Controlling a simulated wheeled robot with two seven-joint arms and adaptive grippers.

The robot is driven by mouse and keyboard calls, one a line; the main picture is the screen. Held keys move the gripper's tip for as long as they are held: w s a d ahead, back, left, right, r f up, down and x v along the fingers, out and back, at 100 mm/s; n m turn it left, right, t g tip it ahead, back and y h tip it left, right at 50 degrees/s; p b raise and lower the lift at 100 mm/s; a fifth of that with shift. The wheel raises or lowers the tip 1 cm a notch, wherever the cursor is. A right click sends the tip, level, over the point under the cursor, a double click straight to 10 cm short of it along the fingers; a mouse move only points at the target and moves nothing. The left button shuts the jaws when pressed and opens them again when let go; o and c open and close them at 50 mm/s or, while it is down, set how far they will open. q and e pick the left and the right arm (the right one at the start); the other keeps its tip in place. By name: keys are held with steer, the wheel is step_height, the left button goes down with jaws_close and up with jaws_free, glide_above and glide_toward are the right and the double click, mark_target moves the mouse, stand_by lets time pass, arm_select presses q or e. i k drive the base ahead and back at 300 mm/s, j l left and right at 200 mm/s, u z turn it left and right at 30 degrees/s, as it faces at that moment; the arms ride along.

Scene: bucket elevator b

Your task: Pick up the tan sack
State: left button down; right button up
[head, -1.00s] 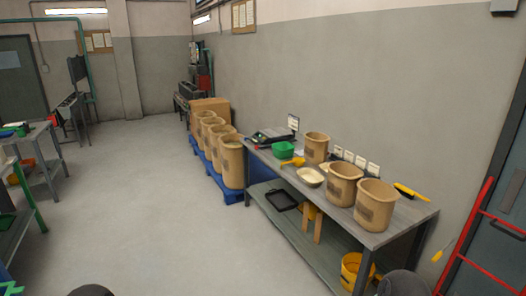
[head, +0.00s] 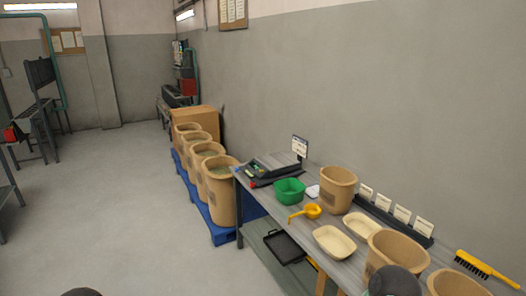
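Several open-topped tan sacks show in the head view. A row of them stands on a blue pallet (head: 219,229) left of the table, the nearest tan sack (head: 221,192) beside the table's far end. On the table, one tan sack (head: 338,188) stands near the back, another (head: 397,247) nearer me, and a third (head: 455,284) is cut off by the bottom edge. I cannot tell which one the task means. Dark rounded parts of mine show at the bottom edge, one overlapping the nearer table sack. Neither gripper's fingers are in view.
The grey table (head: 292,223) also bears a scale (head: 268,168), a green bowl (head: 289,191), a yellow scoop (head: 312,211), cream trays (head: 334,242), a card rack (head: 396,213) and a yellow brush (head: 484,268). A black tray (head: 284,247) lies below. The floor to the left is clear.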

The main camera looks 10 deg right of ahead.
mark_target(337, 185)
steer(key=i+z, duration=0.1)
steer(key=i, duration=0.6)
steer(key=i+j, duration=0.15)
steer(key=i, duration=0.5)
steer(key=i+j+z, duration=0.15)
steer(key=i, duration=0.5)
steer(key=i+l, duration=0.05)
